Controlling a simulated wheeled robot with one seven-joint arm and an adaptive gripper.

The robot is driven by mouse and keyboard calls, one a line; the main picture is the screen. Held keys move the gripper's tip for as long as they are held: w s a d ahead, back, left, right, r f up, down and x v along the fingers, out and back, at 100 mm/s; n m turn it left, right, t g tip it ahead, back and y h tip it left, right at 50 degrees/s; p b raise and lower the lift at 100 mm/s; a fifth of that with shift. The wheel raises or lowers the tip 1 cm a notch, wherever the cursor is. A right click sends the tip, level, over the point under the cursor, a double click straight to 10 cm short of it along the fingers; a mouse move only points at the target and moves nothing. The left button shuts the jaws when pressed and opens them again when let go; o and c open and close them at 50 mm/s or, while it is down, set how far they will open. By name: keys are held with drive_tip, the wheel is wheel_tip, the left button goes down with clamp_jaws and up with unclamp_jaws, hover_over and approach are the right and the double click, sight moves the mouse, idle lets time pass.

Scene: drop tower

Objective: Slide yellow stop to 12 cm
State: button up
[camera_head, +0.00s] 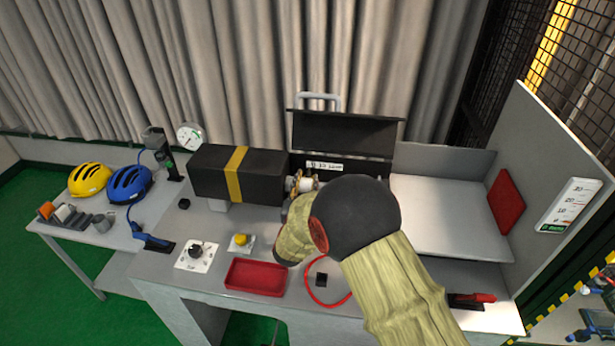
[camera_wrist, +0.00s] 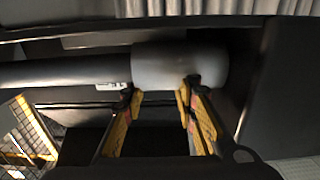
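My gripper (camera_wrist: 160,95) shows in the wrist view with its two yellow-padded fingers spread apart. The fingertips overlap the lower edge of a grey cylinder (camera_wrist: 180,65) on a darker rod (camera_wrist: 65,72); I cannot tell whether they touch it. Nothing clear sits between the fingers. In the head view my arm hides most of the gripper, near the right end of a black box with a yellow band (camera_head: 236,175). I cannot make out a yellow stop for certain in either view.
An open black case (camera_head: 345,135) stands behind my arm. A red tray (camera_head: 255,277), a yellow button (camera_head: 240,240) and a dial (camera_head: 196,250) are at the bench front. Yellow (camera_head: 90,179) and blue (camera_head: 130,183) helmets lie left. A pale plate (camera_head: 455,215) is bare at right.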

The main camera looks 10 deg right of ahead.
drive_tip(key=shift+x, duration=1)
drive_tip(key=shift+c, duration=1.3)
drive_tip(key=c, duration=0.4)
clamp_jaws()
